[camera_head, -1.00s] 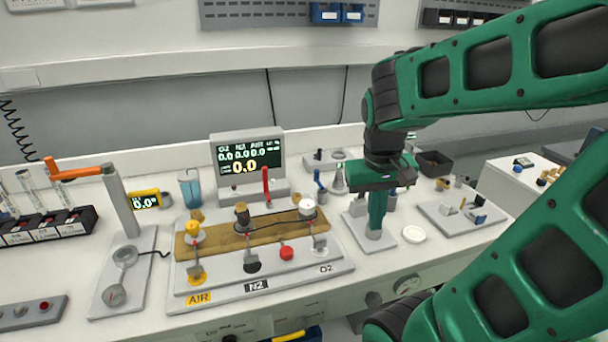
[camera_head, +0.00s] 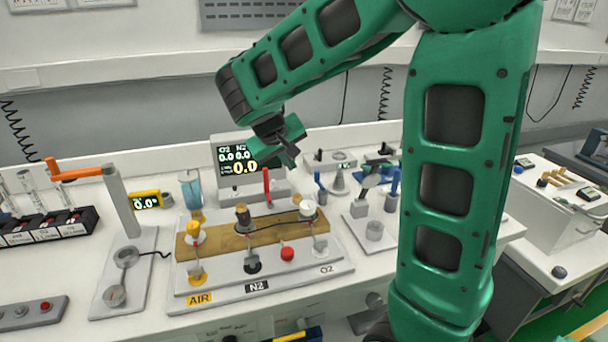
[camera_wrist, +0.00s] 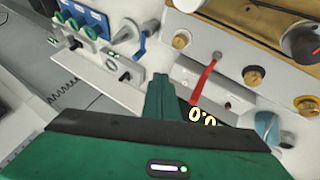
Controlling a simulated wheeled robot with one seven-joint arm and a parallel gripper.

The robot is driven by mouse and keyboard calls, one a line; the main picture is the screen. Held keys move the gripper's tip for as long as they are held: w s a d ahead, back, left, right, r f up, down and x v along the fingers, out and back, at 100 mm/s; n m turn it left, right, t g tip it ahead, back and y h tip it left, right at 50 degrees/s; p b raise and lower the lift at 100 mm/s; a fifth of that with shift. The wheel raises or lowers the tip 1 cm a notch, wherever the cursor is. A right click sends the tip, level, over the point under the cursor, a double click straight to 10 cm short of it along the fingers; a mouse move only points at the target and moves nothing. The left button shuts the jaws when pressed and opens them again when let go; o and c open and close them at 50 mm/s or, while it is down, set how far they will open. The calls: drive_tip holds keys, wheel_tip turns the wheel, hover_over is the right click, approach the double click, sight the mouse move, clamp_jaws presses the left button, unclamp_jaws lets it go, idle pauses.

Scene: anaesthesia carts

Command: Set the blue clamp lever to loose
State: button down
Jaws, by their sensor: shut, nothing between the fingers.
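Two blue levers show in the head view: one upright blue lever (camera_head: 318,182) stands right of the red lever, and another blue lever (camera_head: 394,182) stands farther right on a pale plate. I cannot tell which is the clamp lever or read its setting. In the wrist view a blue lever (camera_wrist: 141,44) sits above my fingers, apart from them. My gripper (camera_head: 291,158) is shut and empty, raised in front of the monitor, left of both blue levers. Its closed fingers also show in the wrist view (camera_wrist: 160,88).
The red lever (camera_head: 266,185) stands close below my gripper. The monitor (camera_head: 228,184) is behind it, partly covered. A gas block with AIR, N2 and O2 labels (camera_head: 257,287) lies in front. My arm hides the bench's right part.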

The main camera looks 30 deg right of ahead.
drive_tip(key=x, duration=1)
drive_tip(key=shift+s, duration=0.1)
drive_tip(key=d, duration=0.2)
drive_tip(key=shift+d, duration=1.05)
drive_tip(key=shift+a, duration=0.1)
